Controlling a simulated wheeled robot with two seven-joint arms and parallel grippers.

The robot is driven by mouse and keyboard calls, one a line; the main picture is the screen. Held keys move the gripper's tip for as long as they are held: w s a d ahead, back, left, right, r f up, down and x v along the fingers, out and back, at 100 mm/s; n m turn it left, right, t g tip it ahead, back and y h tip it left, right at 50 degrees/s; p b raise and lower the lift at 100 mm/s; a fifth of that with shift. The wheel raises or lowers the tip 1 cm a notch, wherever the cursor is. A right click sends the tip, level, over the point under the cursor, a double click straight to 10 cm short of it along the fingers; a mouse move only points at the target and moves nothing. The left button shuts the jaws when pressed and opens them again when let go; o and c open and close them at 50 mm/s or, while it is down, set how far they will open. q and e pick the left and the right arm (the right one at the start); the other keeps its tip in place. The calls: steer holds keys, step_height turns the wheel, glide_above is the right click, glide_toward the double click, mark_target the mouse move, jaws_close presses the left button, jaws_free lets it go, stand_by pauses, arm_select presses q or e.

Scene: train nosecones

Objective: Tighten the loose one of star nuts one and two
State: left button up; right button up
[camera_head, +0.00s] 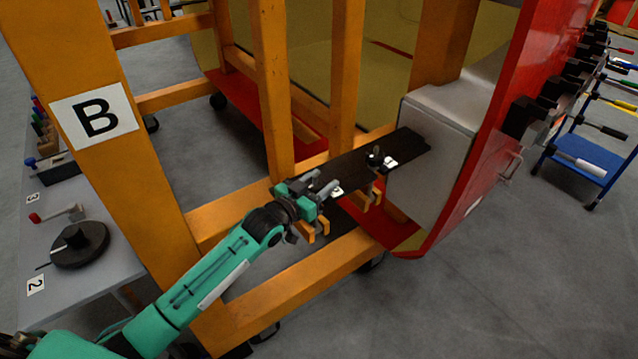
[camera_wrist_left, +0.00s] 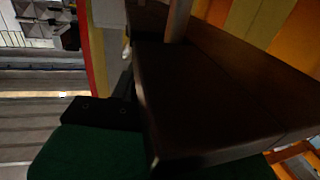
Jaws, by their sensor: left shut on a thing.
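My left gripper (camera_head: 310,192) reaches in from the lower left to the near end of a black bar (camera_head: 350,168) on the orange frame. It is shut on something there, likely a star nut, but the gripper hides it. A small white label (camera_head: 337,191) shows just right of the gripper. A dark star nut (camera_head: 376,156) stands further along the bar beside another white label (camera_head: 390,163), apart from the gripper. The left wrist view is dark and close up; a dark block (camera_wrist_left: 210,100) fills most of it, and no nut can be made out. My right gripper is not in view.
An orange frame post with a "B" sign (camera_head: 97,116) stands at left, near my left arm. A grey box (camera_head: 435,145) and red panel (camera_head: 505,130) are at right. A grey bench (camera_head: 100,275) holds a black round part (camera_head: 80,245). A blue cart (camera_head: 580,155) stands at far right.

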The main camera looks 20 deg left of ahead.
arm_select(q)
steer(key=shift+m+g+h, duration=0.3)
steer(key=shift+h, duration=0.2)
steer(key=o, duration=1)
steer(key=shift+s+a+f+b, duration=0.15)
steer(key=shift+s+a+b, duration=0.15)
steer(key=shift+s, duration=0.2)
steer(key=b+v, duration=0.3)
steer(key=v, duration=0.9)
steer(key=shift+s, duration=0.3)
steer(key=shift+a, duration=0.1)
